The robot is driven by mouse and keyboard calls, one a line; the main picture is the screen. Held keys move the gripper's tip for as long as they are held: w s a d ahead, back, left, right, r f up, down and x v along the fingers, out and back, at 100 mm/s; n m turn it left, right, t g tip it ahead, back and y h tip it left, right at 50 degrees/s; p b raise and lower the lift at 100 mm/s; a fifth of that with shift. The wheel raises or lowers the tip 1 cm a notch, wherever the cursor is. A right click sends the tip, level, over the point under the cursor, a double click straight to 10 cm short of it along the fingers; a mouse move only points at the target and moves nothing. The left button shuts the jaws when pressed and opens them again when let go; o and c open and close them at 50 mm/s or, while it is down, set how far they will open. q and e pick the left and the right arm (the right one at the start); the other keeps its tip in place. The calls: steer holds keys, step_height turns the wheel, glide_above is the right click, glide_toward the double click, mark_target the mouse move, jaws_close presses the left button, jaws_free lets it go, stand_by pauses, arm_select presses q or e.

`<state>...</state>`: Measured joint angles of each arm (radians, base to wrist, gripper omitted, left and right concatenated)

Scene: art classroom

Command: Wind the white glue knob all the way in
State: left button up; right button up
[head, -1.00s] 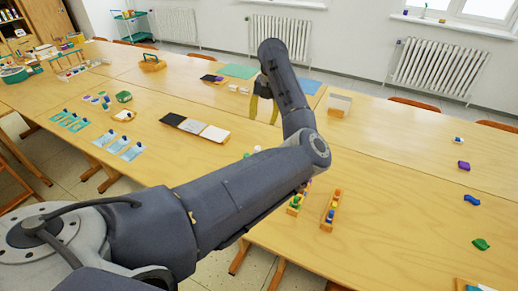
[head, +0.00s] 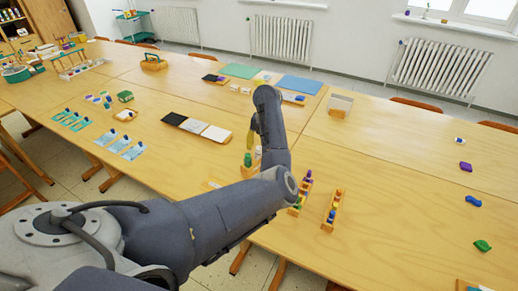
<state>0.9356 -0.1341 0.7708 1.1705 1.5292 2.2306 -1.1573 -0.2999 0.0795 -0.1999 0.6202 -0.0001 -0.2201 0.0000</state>
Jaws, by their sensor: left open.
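A small white-topped item (head: 259,152), which may be the white glue, stands near the middle of the table beside a small green one (head: 248,160). Both are tiny in the head view, and my left arm hides part of the area around them. I cannot make out a knob or how far it is wound. My left gripper (head: 251,134) is open, with a yellowish finger showing just above and left of these items. Its other finger is mostly hidden behind the arm. I see no contact. My right gripper is out of view.
Two wooden racks with coloured pieces, one of them here (head: 330,211), stand right of my forearm. A black and white tray (head: 196,128) lies to the left. A pale box (head: 340,104) stands behind on the right. The right table (head: 400,165) is mostly clear.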

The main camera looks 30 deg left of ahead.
arm_select(q)
steer(key=shift+a+f, duration=0.1)
steer(key=shift+f, duration=0.45)
steer(key=shift+c, duration=0.4)
jaws_close()
